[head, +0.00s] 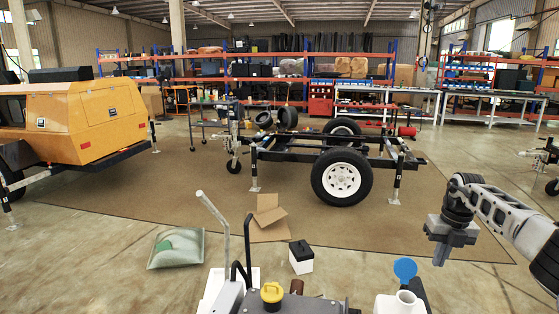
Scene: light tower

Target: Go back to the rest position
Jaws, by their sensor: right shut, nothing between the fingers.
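My right gripper (440,253) hangs at the right of the head view, pointing down, with its fingers together and nothing in them. My right arm comes in from the right edge and bends down to it. The gripper is over open floor, apart from any object. My left gripper and left arm do not show.
A trailer frame (300,154) with white-rimmed wheels (342,177) stands ahead on a brown mat (420,225). A yellow machine (85,122) is at left. Shelves (200,57) line the back.

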